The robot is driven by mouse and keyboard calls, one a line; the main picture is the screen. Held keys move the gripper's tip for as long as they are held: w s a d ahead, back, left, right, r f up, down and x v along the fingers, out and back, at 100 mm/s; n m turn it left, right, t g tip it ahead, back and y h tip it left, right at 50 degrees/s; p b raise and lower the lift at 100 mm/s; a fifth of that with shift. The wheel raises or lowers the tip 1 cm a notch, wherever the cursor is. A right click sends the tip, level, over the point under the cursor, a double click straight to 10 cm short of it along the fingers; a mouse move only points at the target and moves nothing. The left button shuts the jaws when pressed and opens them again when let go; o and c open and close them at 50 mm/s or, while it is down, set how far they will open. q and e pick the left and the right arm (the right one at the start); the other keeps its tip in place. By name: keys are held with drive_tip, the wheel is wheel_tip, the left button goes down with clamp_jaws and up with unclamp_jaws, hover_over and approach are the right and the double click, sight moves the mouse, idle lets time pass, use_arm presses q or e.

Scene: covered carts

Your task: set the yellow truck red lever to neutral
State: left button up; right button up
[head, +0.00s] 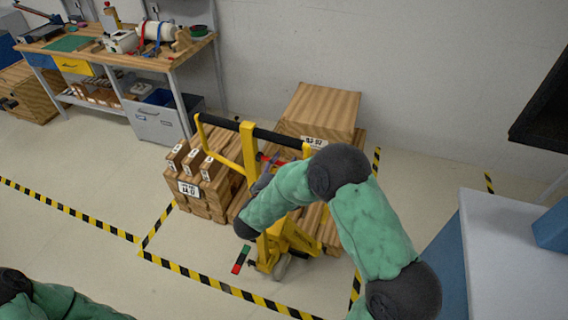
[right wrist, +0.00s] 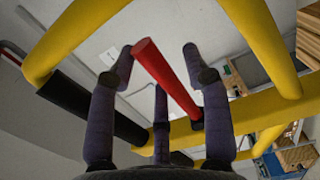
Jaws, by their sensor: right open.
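The yellow truck (head: 249,150) stands on the floor with its looped handle and black grip bar up. Its red lever (head: 268,159) shows as a small red piece under the handle, partly hidden by my right arm. In the right wrist view the red lever (right wrist: 168,78) runs slantwise between the spread fingers of my right gripper (right wrist: 160,62). The gripper is open around the lever, not closed on it; I cannot tell whether a finger touches it. In the head view my right gripper (head: 262,182) is beside the lever, mostly behind my arm. My left gripper is out of view.
Wooden crates (head: 208,192) flank the truck on the left, with a larger box (head: 322,112) behind. Black-yellow floor tape (head: 200,277) surrounds it. A workbench (head: 120,55) stands at back left and a white-topped cabinet (head: 510,245) at right. The left floor is clear.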

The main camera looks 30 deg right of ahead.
drive_tip(key=v, duration=1.1)
drive_tip(key=shift+s+a, duration=0.2)
drive_tip(key=shift+a, duration=0.05)
drive_tip(key=w+a+f+m+y+b, duration=0.1)
drive_tip(key=w+a+f+m+y, duration=0.3)
drive_tip(key=f, duration=0.7)
drive_tip(key=s+a+f+n+y+b, duration=0.1)
drive_tip(key=f+y+b, duration=0.1)
drive_tip(key=f+y, duration=0.75)
drive_tip(key=s+a+f+m+g+y+b, duration=0.1)
drive_tip(key=s+a+f+m+g+y, duration=0.1)
drive_tip(key=s+f, duration=0.7)
drive_tip(key=s+a+f+m+g+y+b, duration=0.1)
drive_tip(key=s+a+f+m+g+y, duration=0.2)
drive_tip(key=s+a+f+g, duration=0.3)
drive_tip(key=s+f+m+g, duration=0.1)
drive_tip(key=s+f+g, duration=0.1)
drive_tip(key=s, duration=0.3)
drive_tip(key=shift+s+a+f+m, duration=0.15)
drive_tip(key=shift+a+f+m, duration=0.2)
drive_tip(key=shift+f, duration=0.3)
